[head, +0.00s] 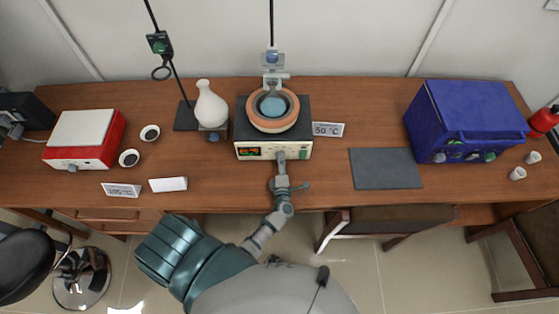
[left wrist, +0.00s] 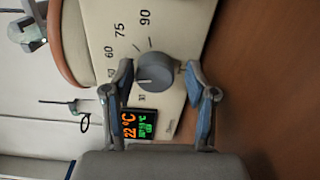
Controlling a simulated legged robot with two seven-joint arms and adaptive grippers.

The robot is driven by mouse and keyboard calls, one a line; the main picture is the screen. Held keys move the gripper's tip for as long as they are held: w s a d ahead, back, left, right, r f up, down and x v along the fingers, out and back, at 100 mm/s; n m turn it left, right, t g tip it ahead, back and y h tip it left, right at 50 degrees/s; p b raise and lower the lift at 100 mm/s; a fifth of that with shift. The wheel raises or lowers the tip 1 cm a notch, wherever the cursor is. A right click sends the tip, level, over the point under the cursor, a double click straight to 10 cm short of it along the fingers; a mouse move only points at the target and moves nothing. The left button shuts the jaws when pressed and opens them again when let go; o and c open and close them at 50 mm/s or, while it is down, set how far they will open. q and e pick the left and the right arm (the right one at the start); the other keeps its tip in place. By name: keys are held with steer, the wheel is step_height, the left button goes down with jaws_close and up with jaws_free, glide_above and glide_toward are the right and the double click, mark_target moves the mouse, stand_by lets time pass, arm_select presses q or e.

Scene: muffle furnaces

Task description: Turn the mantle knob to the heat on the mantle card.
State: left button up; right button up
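The heating mantle, an orange ring (head: 253,121) with a flask in it, stands on a control box (head: 301,151) at the middle of the table. The mantle card (head: 328,129) to its right reads 50 °C. My left gripper (head: 281,165) is at the box's front and covers the knob in the head view. In the left wrist view, the grey mantle knob (left wrist: 155,72) lies between the fingertips of my open left gripper (left wrist: 158,75), with narrow gaps beside it. Scale marks 60, 75 and 90 show. The display (left wrist: 139,125) reads 22 °C in orange. My right gripper is not in view.
A white vessel (head: 210,106) and a stand (head: 186,118) are left of the mantle. A red hotplate (head: 108,145), two small dishes and a 105 °C card (head: 122,190) are farther left. A grey mat (head: 386,169) and a blue furnace (head: 465,115) are at right.

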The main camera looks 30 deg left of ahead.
arm_select(q)
steer(key=shift+r, duration=0.15)
steer(key=v, duration=1.1)
steer(key=shift+s+d, duration=0.15)
steer(key=shift+d, duration=0.05)
steer(key=shift+s+d, duration=0.25)
steer(key=shift+d, duration=0.05)
steer(key=shift+a, duration=0.25)
